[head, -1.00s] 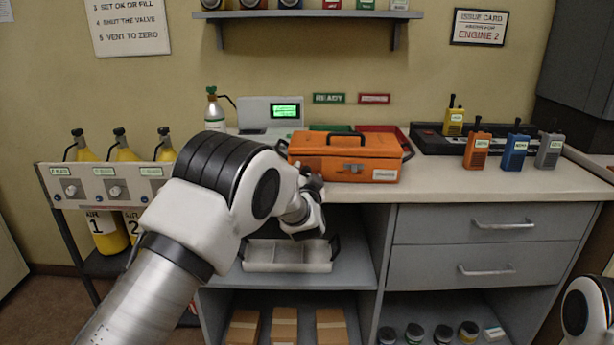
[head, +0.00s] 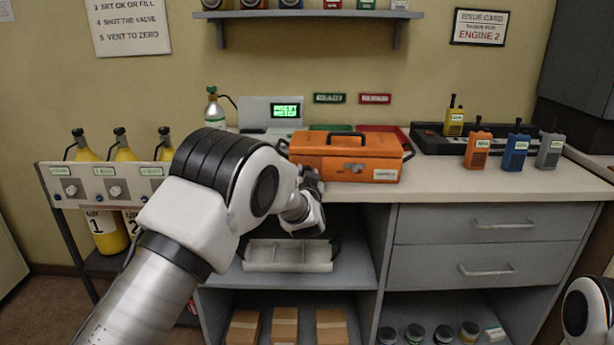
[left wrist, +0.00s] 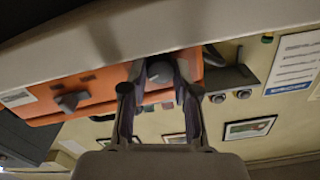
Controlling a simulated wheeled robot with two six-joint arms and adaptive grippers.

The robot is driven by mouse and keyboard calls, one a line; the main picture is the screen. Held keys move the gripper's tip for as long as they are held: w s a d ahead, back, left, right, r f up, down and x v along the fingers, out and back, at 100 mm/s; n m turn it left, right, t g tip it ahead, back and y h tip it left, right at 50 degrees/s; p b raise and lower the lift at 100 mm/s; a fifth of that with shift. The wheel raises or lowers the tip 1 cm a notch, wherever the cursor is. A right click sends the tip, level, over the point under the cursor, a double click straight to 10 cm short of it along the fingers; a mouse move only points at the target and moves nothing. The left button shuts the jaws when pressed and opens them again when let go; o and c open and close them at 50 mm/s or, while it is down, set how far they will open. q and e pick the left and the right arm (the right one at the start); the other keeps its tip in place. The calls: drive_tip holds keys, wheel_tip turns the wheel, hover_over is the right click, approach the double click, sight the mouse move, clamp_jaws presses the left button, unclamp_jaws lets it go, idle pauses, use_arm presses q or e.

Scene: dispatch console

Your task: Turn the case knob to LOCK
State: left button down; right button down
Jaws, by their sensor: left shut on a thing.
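The orange case (head: 345,152) sits on the counter, lid down, with a black handle on top. A grey latch-like knob (head: 353,167) shows on the middle of its front; it also shows in the left wrist view (left wrist: 72,100). My left gripper (head: 313,182) is at the left part of the case front. In the left wrist view, which is upside down, its fingers (left wrist: 160,75) are shut on a round grey knob (left wrist: 160,71) on the case front. That knob is hidden in the head view, and I cannot read its setting. My right gripper is out of view.
A grey terminal (head: 270,112) with a lit green screen stands behind the case, beside green and red trays. Several radios, one of them orange (head: 478,148), stand at right. An open tray (head: 290,257) is on the shelf below.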

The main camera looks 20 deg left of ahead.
use_arm(q)
drive_tip(key=n, duration=0.3)
drive_tip(key=shift+f+n+b, duration=0.1)
drive_tip(key=shift+n+b, duration=0.2)
drive_tip(key=shift+b, duration=0.1)
drive_tip(key=n+b, duration=0.1)
drive_tip(key=n, duration=0.2)
drive_tip(key=n+b, duration=0.2)
drive_tip(key=n, duration=0.1)
drive_tip(key=shift+a+f+n+h, duration=0.1)
drive_tip(key=shift+n+h, duration=0.3)
drive_tip(key=shift+n+b, duration=1.1)
drive_tip(key=shift+n, duration=0.6)
drive_tip(key=shift+h, duration=0.3)
drive_tip(key=c, duration=0.9)
unclamp_jaws()
drive_tip(key=shift+o, duration=0.2)
drive_tip(key=shift+r, duration=0.2)
